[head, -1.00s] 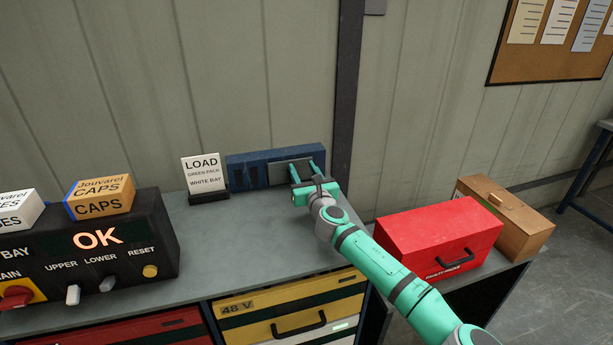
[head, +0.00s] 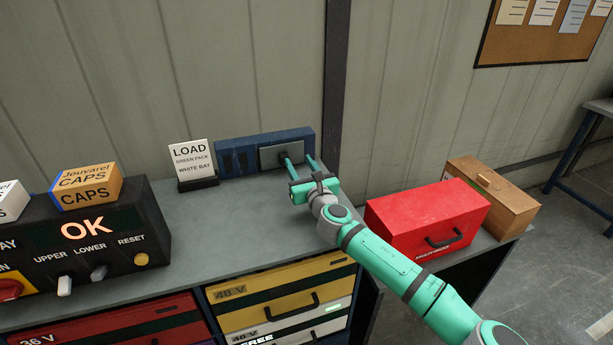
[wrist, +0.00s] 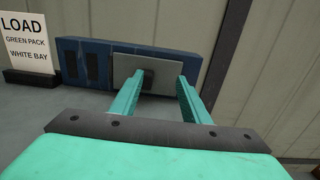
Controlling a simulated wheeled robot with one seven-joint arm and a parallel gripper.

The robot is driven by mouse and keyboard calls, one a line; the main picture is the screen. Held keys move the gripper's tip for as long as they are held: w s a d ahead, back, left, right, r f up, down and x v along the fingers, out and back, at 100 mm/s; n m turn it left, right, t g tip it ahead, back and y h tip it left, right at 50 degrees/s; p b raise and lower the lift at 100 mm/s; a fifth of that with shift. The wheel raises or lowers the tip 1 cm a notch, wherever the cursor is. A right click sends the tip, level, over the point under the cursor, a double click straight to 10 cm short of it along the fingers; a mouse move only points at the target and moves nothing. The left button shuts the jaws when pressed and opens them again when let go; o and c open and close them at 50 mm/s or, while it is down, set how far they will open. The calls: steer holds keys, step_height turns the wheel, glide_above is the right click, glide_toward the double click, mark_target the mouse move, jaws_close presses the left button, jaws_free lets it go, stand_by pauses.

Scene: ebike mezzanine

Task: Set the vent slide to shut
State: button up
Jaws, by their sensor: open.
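The vent (head: 248,141) is a long blue box against the wall at the back of the bench, with dark slots showing on its left part. Its grey slide plate (head: 268,158) covers part of the front right of those slots. My gripper (head: 300,161) is open and points at the plate. Its fingertips (wrist: 160,82) appear on either side of the handle; I cannot tell whether they touch the plate.
A LOAD sign (head: 190,160) stands just left of the vent. A control box (head: 90,245) with caps boxes is further left. A red toolbox (head: 425,222) and a wooden box (head: 505,200) are to the right, near my arm. The bench middle is clear.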

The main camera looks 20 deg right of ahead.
steer(key=shift+s+r, duration=0.1)
steer(key=shift+s, duration=3)
steer(key=shift+w+a, duration=0.1)
steer(key=shift+a, duration=0.05)
steer(key=shift+s, duration=0.25)
steer(key=s, duration=0.9)
steer(key=shift+s+d, duration=0.2)
steer(key=shift+s, duration=0.6)
steer(key=shift+a, duration=0.15)
